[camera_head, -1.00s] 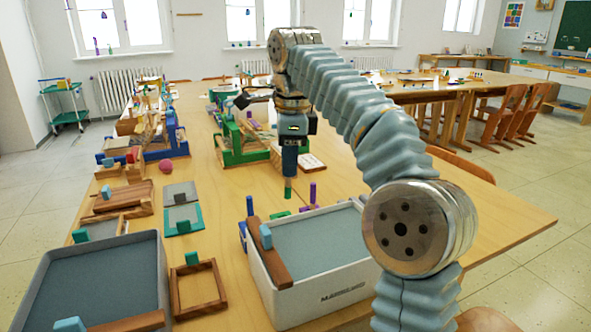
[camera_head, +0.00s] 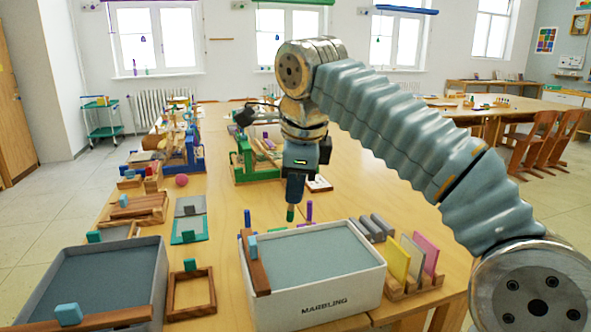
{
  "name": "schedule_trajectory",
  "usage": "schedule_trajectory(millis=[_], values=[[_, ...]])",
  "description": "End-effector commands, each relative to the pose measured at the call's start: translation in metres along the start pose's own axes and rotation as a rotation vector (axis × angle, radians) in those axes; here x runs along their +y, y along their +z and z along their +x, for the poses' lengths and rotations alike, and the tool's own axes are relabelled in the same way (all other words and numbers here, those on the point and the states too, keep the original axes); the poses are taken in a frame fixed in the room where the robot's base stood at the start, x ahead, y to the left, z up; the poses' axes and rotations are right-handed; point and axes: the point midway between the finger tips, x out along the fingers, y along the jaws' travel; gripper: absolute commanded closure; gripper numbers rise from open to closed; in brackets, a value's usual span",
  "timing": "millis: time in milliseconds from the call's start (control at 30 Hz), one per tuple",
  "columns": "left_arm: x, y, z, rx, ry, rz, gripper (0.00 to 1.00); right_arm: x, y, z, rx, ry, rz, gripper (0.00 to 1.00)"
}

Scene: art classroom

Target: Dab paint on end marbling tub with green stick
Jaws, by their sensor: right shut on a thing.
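My right gripper (camera_head: 296,188) hangs down above the table, just behind the white marbling tub. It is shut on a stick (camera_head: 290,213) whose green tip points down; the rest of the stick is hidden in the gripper. The white marbling tub (camera_head: 325,308), lettered "MARBLING", holds flat grey-blue liquid, and a wooden bar with a light blue grip lies over its left side. The stick tip is apart from this liquid, beyond the tub's back rim. A grey tub (camera_head: 158,285) with similar liquid and a wooden bar stands at the front left. My left gripper is not in view.
A wooden frame (camera_head: 191,312) lies between the tubs. A rack with coloured cards (camera_head: 400,258) stands right of the white tub. Upright purple (camera_head: 309,210) and blue (camera_head: 247,217) pegs stand behind it. A green-framed stand (camera_head: 243,163) is farther back.

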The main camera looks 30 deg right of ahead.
Motion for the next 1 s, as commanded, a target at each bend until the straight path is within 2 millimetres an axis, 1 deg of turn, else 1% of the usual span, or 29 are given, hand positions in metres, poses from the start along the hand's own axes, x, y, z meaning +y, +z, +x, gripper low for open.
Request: schedule_trajectory(millis=[33,100,300,500,700,1000], values=[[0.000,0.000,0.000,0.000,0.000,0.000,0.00,0.002,-0.002,0.006,0.003,0.002,0.002,1.00],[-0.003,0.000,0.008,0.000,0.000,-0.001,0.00,0.006,-0.003,0.016,0.002,0.000,0.001,1.00],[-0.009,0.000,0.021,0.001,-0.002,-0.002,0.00,0.014,-0.004,0.039,0.000,0.002,0.000,1.00],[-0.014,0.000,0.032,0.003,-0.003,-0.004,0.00,0.019,-0.006,0.054,0.000,0.000,0.000,1.00],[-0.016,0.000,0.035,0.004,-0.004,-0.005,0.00,0.021,-0.007,0.061,0.000,0.001,0.000,1.00],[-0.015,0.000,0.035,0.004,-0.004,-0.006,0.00,0.021,-0.007,0.061,0.000,0.001,0.000,1.00]])
